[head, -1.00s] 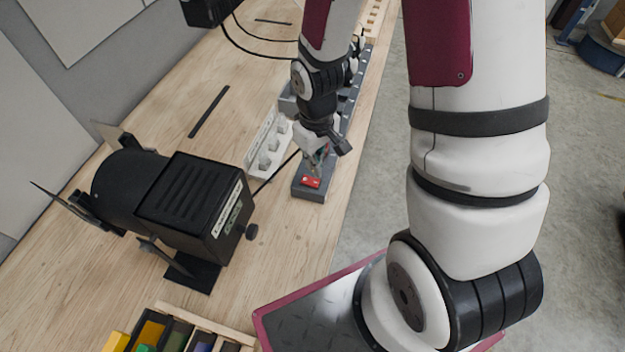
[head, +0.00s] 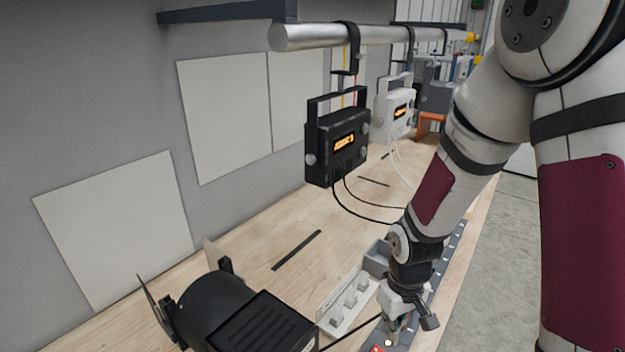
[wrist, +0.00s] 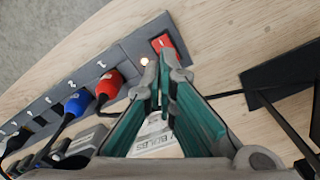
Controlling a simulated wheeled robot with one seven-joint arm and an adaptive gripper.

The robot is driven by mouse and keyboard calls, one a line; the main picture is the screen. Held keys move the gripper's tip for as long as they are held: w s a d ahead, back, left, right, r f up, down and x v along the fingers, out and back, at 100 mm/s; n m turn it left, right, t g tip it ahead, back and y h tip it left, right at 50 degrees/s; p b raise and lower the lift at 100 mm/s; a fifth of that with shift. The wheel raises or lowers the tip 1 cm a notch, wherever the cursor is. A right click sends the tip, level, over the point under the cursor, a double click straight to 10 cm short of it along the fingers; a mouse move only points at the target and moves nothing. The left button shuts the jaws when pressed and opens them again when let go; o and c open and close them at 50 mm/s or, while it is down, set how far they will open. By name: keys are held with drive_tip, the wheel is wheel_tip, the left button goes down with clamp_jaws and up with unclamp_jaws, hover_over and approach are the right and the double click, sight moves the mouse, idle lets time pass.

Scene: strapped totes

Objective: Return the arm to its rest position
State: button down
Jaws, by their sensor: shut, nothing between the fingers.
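My gripper (head: 393,330) is low over the near end of a grey power strip (head: 448,258) on the wooden bench. In the wrist view my gripper (wrist: 158,75) is shut, with its teal-lined fingers meeting at the tips and nothing between them. The tips are close to a red rocker switch (wrist: 163,43) and a small glowing light (wrist: 144,62) on the strip. Whether they touch the strip I cannot tell. A red plug (wrist: 108,84) and a blue plug (wrist: 77,103) sit in numbered sockets.
A black stage lamp (head: 262,325) stands on the bench left of my gripper. A black boxed lamp (head: 337,145) and a white one (head: 396,107) hang from a metal rail (head: 375,34). A white socketed tray (head: 348,303) lies beside the strip. Cables cross the bench.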

wheel_tip(320, 180, up, 14)
drive_tip(key=w+m+t+b, duration=0.1)
drive_tip(key=m+t+b, duration=0.1)
drive_tip(key=t+b, duration=0.1)
drive_tip(key=s+a+r+m+t+b, duration=0.1)
drive_tip(key=s+r+t+b, duration=0.1)
drive_tip(key=s+r, duration=0.5)
drive_tip(key=shift+w+b+v, duration=0.25)
drive_tip(key=shift+b+v, duration=0.05)
drive_tip(key=shift+v, duration=1.2)
drive_tip(key=shift+a+r, duration=0.1)
drive_tip(key=shift+r, duration=0.15)
